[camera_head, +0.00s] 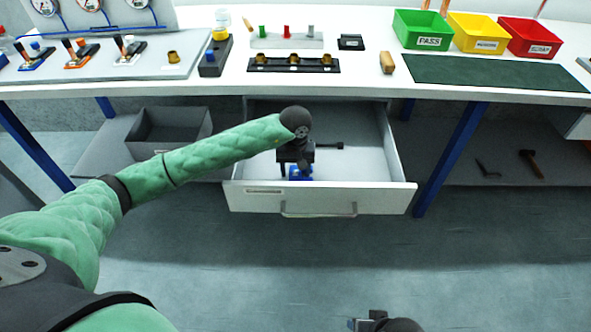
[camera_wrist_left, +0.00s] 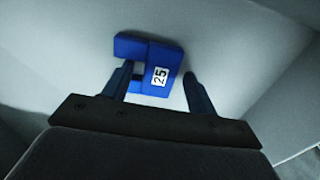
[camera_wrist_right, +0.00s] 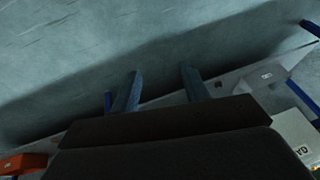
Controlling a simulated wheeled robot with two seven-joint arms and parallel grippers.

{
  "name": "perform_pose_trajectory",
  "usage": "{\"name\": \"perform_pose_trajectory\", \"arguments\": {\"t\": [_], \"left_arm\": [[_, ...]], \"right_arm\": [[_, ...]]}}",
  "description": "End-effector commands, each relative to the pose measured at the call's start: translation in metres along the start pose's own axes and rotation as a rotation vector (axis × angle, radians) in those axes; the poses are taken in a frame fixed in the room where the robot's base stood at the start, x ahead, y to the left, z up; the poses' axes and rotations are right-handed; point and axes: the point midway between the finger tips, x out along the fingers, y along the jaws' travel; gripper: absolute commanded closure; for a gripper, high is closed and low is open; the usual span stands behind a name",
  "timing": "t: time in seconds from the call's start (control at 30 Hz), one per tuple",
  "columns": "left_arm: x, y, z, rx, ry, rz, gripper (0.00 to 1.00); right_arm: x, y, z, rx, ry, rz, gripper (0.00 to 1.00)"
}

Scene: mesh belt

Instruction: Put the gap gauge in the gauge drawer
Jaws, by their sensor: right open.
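The blue gap gauge (camera_wrist_left: 162,62), with a white label reading 25, lies on the floor of the open gauge drawer (camera_head: 318,199). In the head view the gauge (camera_head: 300,173) shows just below my left gripper (camera_head: 297,167), which partly hides it. In the left wrist view my left gripper (camera_wrist_left: 158,82) has its fingers spread at the near side of the gauge, with a gap at the right finger. The left finger overlaps part of the gauge. My right gripper (camera_wrist_right: 160,80) is open and empty above the floor, away from the drawer.
The white bench top (camera_head: 215,82) overhangs the back of the drawer. A grey open bin (camera_head: 168,150) stands on the lower shelf left of the drawer. Green, yellow and red trays (camera_head: 423,40) stand on the bench at the right.

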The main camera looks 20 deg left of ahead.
Motion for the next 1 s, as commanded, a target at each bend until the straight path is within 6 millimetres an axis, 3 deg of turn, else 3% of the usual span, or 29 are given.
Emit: {"name": "perform_pose_trajectory", "arguments": {"t": [0.27, 0.7, 1.0], "left_arm": [[-0.011, 0.000, -0.001, 0.000, 0.002, 0.001, 0.42], [-0.086, 0.000, -0.001, 0.001, 0.003, 0.001, 0.42], [-0.117, 0.000, 0.000, 0.001, 0.000, 0.000, 0.42]], "right_arm": [[-0.003, 0.002, -0.002, 0.001, 0.005, 0.003, 0.55], [0.031, -0.015, 0.000, -0.008, 0.061, -0.045, 0.55], [0.055, -0.016, 0.004, -0.008, 0.083, -0.051, 0.55]]}}
